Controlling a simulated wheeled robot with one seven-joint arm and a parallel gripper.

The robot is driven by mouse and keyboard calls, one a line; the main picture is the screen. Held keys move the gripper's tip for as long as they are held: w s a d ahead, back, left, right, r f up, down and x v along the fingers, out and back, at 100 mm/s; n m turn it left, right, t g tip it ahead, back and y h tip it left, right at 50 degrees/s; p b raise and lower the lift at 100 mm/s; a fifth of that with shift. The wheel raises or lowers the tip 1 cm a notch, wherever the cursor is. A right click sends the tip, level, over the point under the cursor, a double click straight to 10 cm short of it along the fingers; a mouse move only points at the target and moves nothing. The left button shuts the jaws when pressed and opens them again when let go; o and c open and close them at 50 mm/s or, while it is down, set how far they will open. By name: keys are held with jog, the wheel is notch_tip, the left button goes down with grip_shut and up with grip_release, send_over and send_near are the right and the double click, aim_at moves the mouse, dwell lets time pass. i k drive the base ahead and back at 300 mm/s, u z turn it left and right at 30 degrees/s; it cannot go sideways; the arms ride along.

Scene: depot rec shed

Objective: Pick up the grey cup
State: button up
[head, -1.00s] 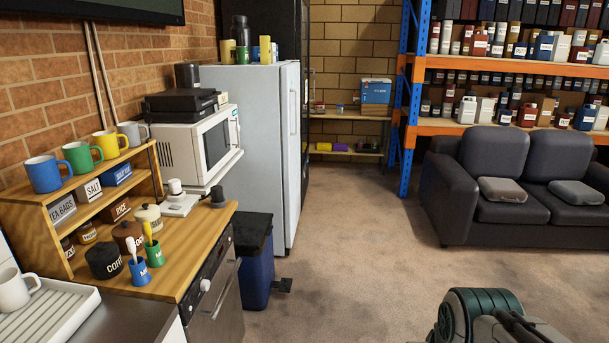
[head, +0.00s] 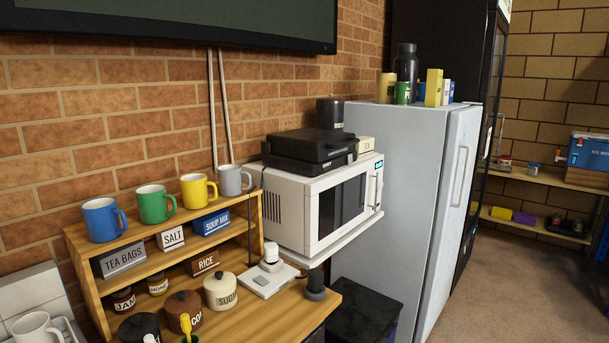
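The grey cup (head: 234,180) stands upright on the top of a wooden shelf unit (head: 150,261), at the right end of a row of cups. To its left stand a yellow cup (head: 197,190), a green cup (head: 154,204) and a blue cup (head: 102,220). The grey cup's handle points to the right. The microwave stands close behind and to the right of it. My gripper is not in view.
A white microwave (head: 291,222) with black boxes (head: 312,146) on top sits right of the cups. A white fridge (head: 400,190) stands further right. Jars fill the lower shelf and counter. A dark screen (head: 180,18) hangs above. Open floor (head: 500,285) lies at right.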

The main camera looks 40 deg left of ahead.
aim_at(230, 175)
jog(key=u, duration=0.3)
jog(key=i, duration=1.45)
jog(key=u, duration=1.55)
jog(key=i, duration=0.8)
jog(key=u, duration=0.9)
